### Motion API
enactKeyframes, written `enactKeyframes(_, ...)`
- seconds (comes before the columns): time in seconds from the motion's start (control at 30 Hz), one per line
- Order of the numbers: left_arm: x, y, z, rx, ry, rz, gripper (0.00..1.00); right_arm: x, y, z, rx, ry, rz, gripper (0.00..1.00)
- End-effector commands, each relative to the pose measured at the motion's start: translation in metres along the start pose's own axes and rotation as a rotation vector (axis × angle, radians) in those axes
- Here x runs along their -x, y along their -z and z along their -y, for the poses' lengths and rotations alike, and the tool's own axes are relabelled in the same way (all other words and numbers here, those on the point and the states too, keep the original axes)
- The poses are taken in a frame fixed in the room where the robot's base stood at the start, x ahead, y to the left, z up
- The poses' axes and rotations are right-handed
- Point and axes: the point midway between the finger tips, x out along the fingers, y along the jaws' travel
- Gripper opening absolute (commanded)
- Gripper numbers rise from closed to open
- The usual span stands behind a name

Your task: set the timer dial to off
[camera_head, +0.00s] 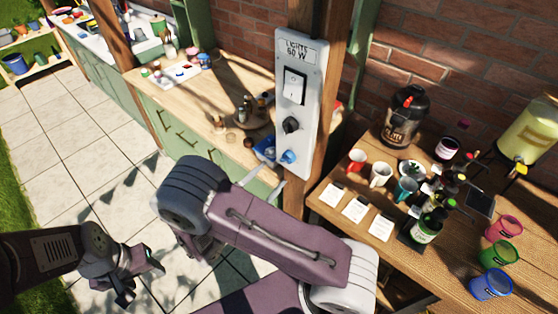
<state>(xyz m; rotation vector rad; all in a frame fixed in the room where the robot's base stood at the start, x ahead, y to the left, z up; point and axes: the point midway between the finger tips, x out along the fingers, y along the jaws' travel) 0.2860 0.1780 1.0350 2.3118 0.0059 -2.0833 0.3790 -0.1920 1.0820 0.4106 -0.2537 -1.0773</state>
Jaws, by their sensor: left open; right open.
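A pale control panel (311,70) is fixed to a wooden post. It carries a label reading "LIGHTS 60 W", a white rocker switch (294,86), a round black dial (291,125) and a blue fitting (288,157) below it. The dial's setting is too small to read. My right gripper (264,181) shows only its pale fingertips beyond my purple arm link. They are apart and empty, below and left of the blue fitting in the picture; the rest is hidden. My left gripper (134,277) is open and empty at the lower left, over the paving.
A wooden table (450,275) at right holds mugs, paper cards, bottles, coloured cups, a black kettle-like pot (404,117) and a drink dispenser (527,130). A green-fronted counter (180,130) stands left of the post. Paving lies open at left.

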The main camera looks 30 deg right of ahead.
Motion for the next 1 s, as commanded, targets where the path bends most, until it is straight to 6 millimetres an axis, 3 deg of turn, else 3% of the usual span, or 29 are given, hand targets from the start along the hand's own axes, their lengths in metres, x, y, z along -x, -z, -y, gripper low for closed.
enactKeyframes(0.1,0.011,0.001,0.000,0.000,0.000,0.000,0.56,-0.027,-0.004,0.000,0.004,0.007,0.004,0.58)
enactKeyframes(0.3,0.020,0.002,0.000,0.000,0.000,0.000,0.56,-0.061,-0.003,0.001,0.002,0.006,0.001,0.58)
enactKeyframes(0.67,0.021,0.002,0.000,0.000,0.000,0.000,0.56,-0.071,0.000,0.001,0.001,0.003,-0.001,0.58)
enactKeyframes(0.87,0.021,0.002,0.000,0.000,0.000,0.000,0.56,-0.071,-0.001,0.001,0.001,0.003,0.000,0.06)
enactKeyframes(0.9,0.021,0.002,0.000,0.000,0.000,0.000,0.56,-0.071,-0.001,0.001,0.001,0.003,0.000,0.00)
enactKeyframes(1.0,0.021,0.002,0.000,0.000,0.000,0.000,0.56,-0.071,-0.001,0.001,0.003,0.003,-0.001,0.00)
